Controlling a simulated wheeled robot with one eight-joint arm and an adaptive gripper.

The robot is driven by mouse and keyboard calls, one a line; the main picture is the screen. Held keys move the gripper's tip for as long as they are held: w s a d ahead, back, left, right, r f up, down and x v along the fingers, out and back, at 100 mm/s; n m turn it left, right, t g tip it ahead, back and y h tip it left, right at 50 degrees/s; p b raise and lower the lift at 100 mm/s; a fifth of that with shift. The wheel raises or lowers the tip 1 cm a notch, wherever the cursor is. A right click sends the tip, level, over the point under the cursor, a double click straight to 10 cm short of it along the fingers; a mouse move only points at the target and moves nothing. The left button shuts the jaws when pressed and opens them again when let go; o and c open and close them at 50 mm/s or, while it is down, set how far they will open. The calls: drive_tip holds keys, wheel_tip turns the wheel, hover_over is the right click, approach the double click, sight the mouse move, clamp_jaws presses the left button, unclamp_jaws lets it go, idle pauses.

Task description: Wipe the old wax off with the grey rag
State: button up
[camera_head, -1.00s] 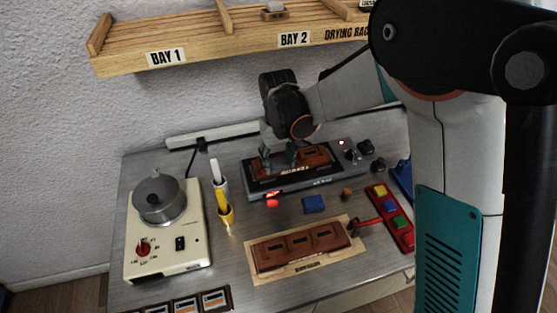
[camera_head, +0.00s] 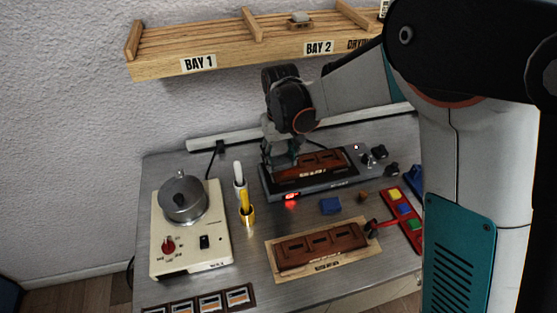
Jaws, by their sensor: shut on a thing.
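My gripper (camera_head: 281,160) points down at the left end of a dark brown panel (camera_head: 325,165). The panel lies on a black and grey powered bed (camera_head: 335,182) with a lit red display. The jaws are shut on a small greyish thing, which looks like the grey rag; the fingers and low detail hide most of it. I cannot tell whether it touches the panel. Old wax cannot be made out on the panel. A second brown panel (camera_head: 320,245) with three recesses lies on a light wooden board (camera_head: 277,270) in front.
A cream hotplate with a grey pot (camera_head: 183,198) stands left. White and yellow tools (camera_head: 243,195) stand upright beside it. A blue block (camera_head: 330,205) and a red tray (camera_head: 412,232) lie right of centre. A wooden shelf (camera_head: 230,55) hangs above.

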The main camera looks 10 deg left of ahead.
drive_tip(key=shift+d+r+p, duration=0.1)
drive_tip(key=shift+r+p, duration=0.85)
drive_tip(key=shift+r, duration=0.95)
drive_tip(key=shift+r+p, duration=0.1)
drive_tip(key=shift+p, duration=1.35)
